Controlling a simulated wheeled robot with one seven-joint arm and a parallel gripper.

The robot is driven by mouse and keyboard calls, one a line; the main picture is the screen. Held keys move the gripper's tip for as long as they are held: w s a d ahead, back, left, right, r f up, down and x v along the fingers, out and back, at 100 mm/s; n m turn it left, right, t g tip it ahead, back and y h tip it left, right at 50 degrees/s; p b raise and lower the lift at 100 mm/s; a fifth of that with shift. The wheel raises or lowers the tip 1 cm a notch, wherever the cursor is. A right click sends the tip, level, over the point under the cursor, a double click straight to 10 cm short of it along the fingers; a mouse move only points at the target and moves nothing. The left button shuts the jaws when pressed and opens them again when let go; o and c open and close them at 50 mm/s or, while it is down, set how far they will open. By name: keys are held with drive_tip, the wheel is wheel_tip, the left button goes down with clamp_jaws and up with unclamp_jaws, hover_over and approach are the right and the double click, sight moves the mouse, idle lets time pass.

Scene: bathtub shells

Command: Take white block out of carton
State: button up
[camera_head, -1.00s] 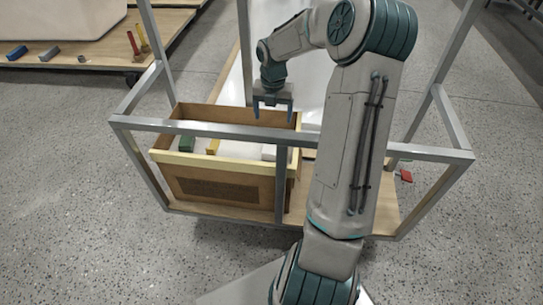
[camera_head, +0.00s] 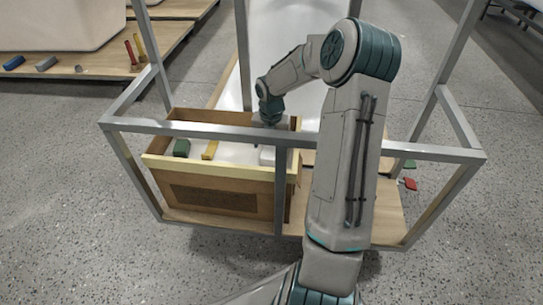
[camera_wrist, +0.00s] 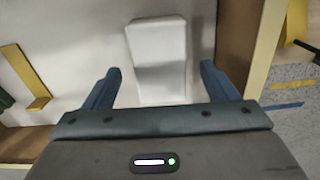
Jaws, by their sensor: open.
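The white block (camera_wrist: 157,50) lies on the white floor of the carton, near its right wall in the wrist view. It also shows in the head view (camera_head: 267,156), partly behind the frame's post. The carton (camera_head: 222,172) is a brown box with pale yellow edges. My gripper (camera_wrist: 160,78) is open, with its blue fingers on either side of the near part of the white block. In the head view the fingers are hidden behind the frame's rail.
A green block (camera_head: 182,148) and a yellow piece (camera_head: 210,150) lie in the carton, left of the white block. A grey metal frame (camera_head: 200,128) crosses in front of the carton opening. A red item (camera_head: 409,184) lies at the right.

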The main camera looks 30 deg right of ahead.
sight(271, 148)
wheel_tip(271, 148, down, 4)
drive_tip(key=shift+r+b, duration=0.25)
drive_tip(key=shift+b, duration=0.6)
drive_tip(key=shift+r, duration=0.1)
drive_tip(key=c, duration=1)
drive_tip(key=shift+c, duration=0.2)
drive_tip(key=shift+r, duration=0.1)
